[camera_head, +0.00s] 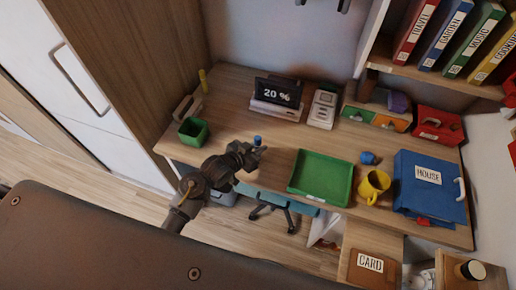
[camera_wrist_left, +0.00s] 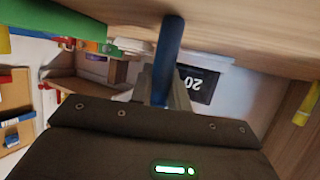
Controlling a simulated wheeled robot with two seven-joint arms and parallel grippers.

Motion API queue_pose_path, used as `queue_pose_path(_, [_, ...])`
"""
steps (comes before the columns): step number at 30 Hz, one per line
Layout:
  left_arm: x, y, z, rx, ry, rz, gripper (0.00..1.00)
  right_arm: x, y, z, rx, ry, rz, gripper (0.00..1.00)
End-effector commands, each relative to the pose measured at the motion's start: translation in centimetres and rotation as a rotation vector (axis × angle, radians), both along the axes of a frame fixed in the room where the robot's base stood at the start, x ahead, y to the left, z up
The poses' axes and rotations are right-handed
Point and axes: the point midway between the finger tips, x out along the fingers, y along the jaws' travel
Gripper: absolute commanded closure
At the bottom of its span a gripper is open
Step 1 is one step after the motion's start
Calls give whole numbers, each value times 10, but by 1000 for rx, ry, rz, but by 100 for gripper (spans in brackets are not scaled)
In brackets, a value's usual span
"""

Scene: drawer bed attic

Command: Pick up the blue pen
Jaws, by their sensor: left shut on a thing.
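My left gripper (camera_head: 254,151) is shut on the blue pen (camera_head: 257,141), over the front part of the wooden desk. In the head view only a short blue end of the pen shows above the fingers. In the left wrist view the blue pen (camera_wrist_left: 168,50) is a long dark blue rod sticking out from between the fingers (camera_wrist_left: 163,98). I cannot tell whether the pen touches the desk. My right gripper is not in view.
A green cup (camera_head: 193,131) stands left on the desk (camera_head: 233,103). A green tray (camera_head: 321,178) lies right of my gripper, with a yellow mug (camera_head: 373,187) and blue binder (camera_head: 430,187) beyond. A clock (camera_head: 277,93) stands behind. The desk's middle is clear.

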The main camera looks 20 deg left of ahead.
Motion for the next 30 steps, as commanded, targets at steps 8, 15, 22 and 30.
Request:
queue_pose_path(8, [1,0,26,0,-5,0,100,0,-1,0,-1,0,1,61])
queue_pose_path(15, [1,0,93,2,-9,-1,100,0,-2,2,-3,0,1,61])
queue_pose_path(22, [1,0,149,3,-7,-1,100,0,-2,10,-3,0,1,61])
queue_pose_path(30, [0,0,178,1,-2,-1,100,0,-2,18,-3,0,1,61])
